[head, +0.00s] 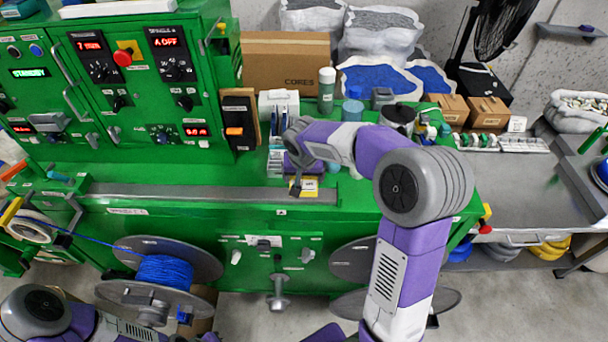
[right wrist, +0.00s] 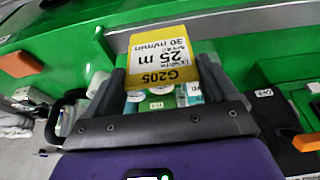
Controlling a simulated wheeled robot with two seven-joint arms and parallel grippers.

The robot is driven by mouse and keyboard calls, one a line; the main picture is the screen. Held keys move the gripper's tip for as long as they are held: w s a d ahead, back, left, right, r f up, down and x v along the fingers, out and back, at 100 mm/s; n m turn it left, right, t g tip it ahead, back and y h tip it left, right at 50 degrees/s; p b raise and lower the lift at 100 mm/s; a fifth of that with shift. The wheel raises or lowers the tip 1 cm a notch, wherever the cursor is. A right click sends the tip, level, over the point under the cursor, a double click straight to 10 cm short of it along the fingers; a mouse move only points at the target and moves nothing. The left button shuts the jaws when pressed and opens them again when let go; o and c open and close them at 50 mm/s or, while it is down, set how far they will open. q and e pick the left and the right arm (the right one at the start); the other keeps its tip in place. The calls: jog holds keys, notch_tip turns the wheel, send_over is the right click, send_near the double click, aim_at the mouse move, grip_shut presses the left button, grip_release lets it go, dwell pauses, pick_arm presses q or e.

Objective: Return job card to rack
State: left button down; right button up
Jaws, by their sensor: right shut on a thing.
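The job card (right wrist: 165,52), white with a yellow border and reading "G205 25 m", is between the two dark fingers of my right gripper (right wrist: 163,82). In the head view the small yellow-edged card (head: 309,184) shows at my right gripper (head: 298,182), over the front ledge of the green machine. The gripper is shut on the card. A pale upright holder with papers (head: 278,103), which may be the rack, stands behind the wrist on the machine's top; my arm partly hides that area.
The green machine's control panel (head: 120,75) rises at the left. A green bottle (head: 326,88) and small containers stand behind my right arm. A blue cable spool (head: 165,271) hangs in front below. The grey ledge (head: 190,193) is mostly clear.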

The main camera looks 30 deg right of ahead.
jog(key=shift+s+a+f+n, duration=0.15)
jog(key=shift+s+a+f, duration=0.1)
jog(key=shift+s+a, duration=0.25)
jog(key=shift+s+a+f+n, duration=0.15)
jog(key=shift+s+a+f, duration=0.1)
jog(key=shift+s, duration=0.3)
pick_arm(q)
jog(key=shift+w, duration=0.35)
pick_arm(e)
jog(key=s+a+f+n+y, duration=0.1)
jog(key=s+a+f+n, duration=0.4)
jog(key=a+f, duration=0.5)
jog(key=shift+s+a+f+n+y, duration=0.15)
jog(key=shift+a+f+n+y, duration=0.2)
jog(key=shift+f, duration=0.3)
jog(key=shift+d, duration=0.15)
